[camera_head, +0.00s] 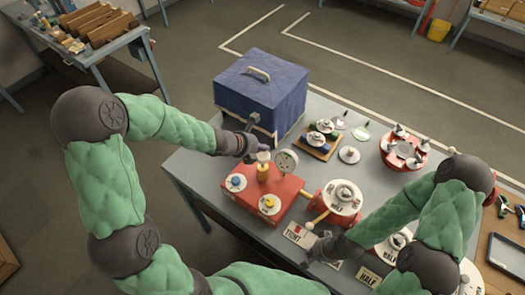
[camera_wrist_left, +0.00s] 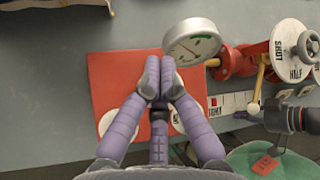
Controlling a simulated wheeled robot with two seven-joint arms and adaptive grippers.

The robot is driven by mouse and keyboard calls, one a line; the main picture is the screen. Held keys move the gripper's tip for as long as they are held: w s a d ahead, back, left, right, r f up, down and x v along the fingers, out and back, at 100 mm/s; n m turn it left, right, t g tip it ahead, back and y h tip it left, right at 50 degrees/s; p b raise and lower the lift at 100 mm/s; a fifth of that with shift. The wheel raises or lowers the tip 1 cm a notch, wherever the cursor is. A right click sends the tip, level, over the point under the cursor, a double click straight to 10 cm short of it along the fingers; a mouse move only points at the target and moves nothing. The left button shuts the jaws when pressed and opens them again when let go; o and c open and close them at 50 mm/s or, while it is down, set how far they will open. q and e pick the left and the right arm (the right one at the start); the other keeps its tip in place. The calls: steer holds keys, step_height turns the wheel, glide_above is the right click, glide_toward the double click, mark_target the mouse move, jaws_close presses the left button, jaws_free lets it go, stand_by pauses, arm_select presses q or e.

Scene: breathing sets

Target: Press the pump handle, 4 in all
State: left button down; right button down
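The red pump box (camera_head: 248,203) stands on the grey table with two white round dials on top and a yellow post, taken as the pump handle (camera_head: 263,174), rising from it. My left gripper (camera_head: 262,157) is right over the top of the post. In the left wrist view its purple fingers (camera_wrist_left: 161,76) come together at the tips, over the red box (camera_wrist_left: 110,75). They hide the post there, so I cannot tell whether they touch it. A gauge (camera_head: 285,161) stands beside the post. My right gripper (camera_head: 322,249) is low at the table's front; its fingers are unclear.
A blue covered box (camera_head: 262,88) stands behind the pump. To the right are a red valve with a white disc (camera_head: 343,196), a wooden tray with round parts (camera_head: 318,145) and a red round holder (camera_head: 404,149). White labels lie near my right gripper.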

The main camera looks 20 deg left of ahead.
arm_select(q)
steer(key=shift+w+r, duration=0.15)
steer(key=shift+r, duration=0.15)
arm_select(e)
steer(key=shift+r, duration=0.4)
arm_select(q)
steer(key=shift+d, duration=0.1)
arm_select(e)
steer(key=shift+r, duration=0.1)
arm_select(q)
steer(key=shift+r+p, duration=0.15)
steer(key=shift+p, duration=0.25)
arm_select(e)
steer(key=shift+r, duration=0.1)
